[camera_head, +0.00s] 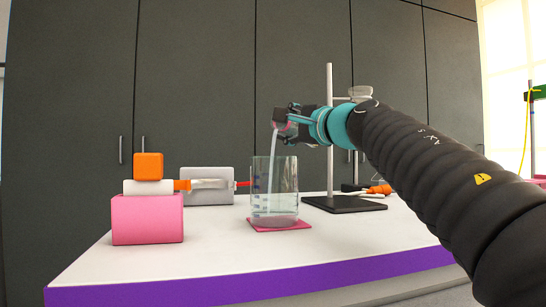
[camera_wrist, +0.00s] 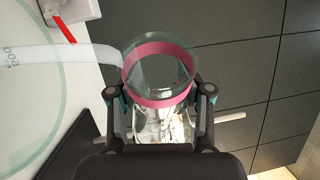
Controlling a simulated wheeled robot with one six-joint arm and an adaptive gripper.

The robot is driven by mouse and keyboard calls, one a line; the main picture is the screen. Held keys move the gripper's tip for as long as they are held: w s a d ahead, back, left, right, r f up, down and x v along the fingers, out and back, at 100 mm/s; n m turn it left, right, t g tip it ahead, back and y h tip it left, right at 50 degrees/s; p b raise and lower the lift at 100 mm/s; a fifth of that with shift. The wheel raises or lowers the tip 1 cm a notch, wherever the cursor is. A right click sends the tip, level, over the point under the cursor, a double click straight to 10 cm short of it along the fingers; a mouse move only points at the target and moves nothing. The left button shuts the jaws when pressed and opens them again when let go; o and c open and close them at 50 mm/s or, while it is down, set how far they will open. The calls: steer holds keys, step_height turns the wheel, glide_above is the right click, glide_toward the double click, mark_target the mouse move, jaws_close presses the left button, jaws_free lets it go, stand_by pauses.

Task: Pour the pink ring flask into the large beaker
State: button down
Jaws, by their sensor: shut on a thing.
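The pink ring flask (camera_wrist: 158,112) is clear glass with a pink band at its neck. My gripper (camera_wrist: 159,92) is shut around it, one finger on each side. In the head view my gripper (camera_head: 291,121) holds the flask above the large beaker (camera_head: 285,175), tipped so its mouth faces left. A pale stream falls from the mouth into the beaker, and a shallow layer shows at the bottom. The beaker stands upright on a pink mat (camera_head: 295,226). In the wrist view the beaker's round rim (camera_wrist: 112,105) shows at the left. Most of the flask is hidden in the head view.
A pink block (camera_head: 147,221) with white and orange pieces stands left of the beaker. A grey box (camera_head: 208,175) is behind. A stand with a dark base (camera_head: 343,204) and upright rod is right of the beaker. The white table's front (camera_head: 190,265) is clear.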

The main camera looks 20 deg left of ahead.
steer(key=shift+w+f+m, duration=0.1)
steer(key=shift+f+m, duration=0.25)
steer(key=shift+m, duration=0.35)
steer(key=shift+w+d+f+m+h, duration=0.2)
steer(key=shift+w+f+m+h, duration=0.1)
steer(key=shift+m+h, duration=0.15)
steer(key=shift+w, duration=0.1)
